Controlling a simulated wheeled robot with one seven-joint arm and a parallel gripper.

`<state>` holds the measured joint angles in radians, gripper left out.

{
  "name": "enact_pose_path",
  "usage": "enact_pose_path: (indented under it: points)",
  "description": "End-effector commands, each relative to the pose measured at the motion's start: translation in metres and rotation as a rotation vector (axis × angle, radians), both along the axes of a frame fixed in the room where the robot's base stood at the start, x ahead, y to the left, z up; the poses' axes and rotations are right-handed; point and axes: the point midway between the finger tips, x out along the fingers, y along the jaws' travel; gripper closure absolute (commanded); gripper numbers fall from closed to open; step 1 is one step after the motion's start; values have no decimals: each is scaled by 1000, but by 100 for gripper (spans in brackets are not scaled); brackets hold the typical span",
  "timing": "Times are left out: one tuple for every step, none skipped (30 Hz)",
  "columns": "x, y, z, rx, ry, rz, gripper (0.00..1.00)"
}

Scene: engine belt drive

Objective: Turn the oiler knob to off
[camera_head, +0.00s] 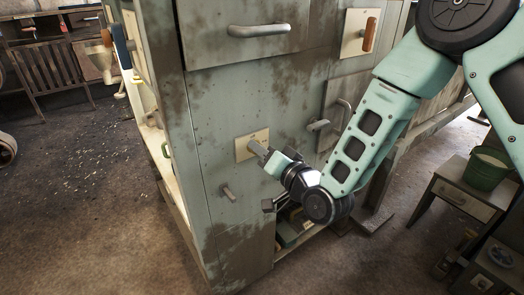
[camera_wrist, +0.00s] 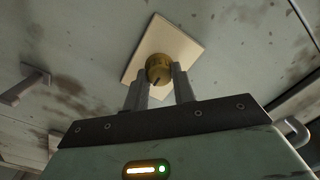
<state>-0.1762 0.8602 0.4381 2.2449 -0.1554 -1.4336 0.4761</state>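The oiler knob (camera_wrist: 158,68) is a small round brass knob with a dark pointer mark on its face. It sits on a cream square plate (camera_wrist: 182,47) on the grey-green panel. In the head view the plate (camera_head: 244,149) shows on the cabinet front, and the knob is hidden behind my gripper. My gripper (camera_head: 262,151) points at the plate from the right. In the wrist view its two fingers (camera_wrist: 161,80) are parted, one on each side of the knob. I cannot tell whether both fingers press on it. Any lettering on the plate is too small to read.
An orange-handled switch (camera_head: 370,34) is at upper right. A stool with a green bucket (camera_head: 486,168) stands at far right.

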Motion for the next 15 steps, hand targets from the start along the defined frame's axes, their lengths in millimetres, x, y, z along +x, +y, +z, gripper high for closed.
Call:
enact_pose_path:
  points:
    - [0,0,0,0,0,0,97]
    - [0,0,0,0,0,0,97]
    - [0,0,0,0,0,0,97]
    - [0,0,0,0,0,0,97]
    - [0,0,0,-1,-1,0,97]
    - [0,0,0,-2,-2,0,97]
    - [0,0,0,-4,-3,0,97]
    - [0,0,0,-7,-5,0,97]
    - [0,0,0,-13,-9,0,97]
    - [0,0,-1,-19,-13,1,97]
    - [0,0,-1,-25,-17,0,97]
    - [0,0,-1,-35,-24,0,97]
    - [0,0,-1,-45,-32,0,97]
    - [0,0,-1,-57,-39,-1,97]
    - [0,0,-1,-74,-51,0,97]
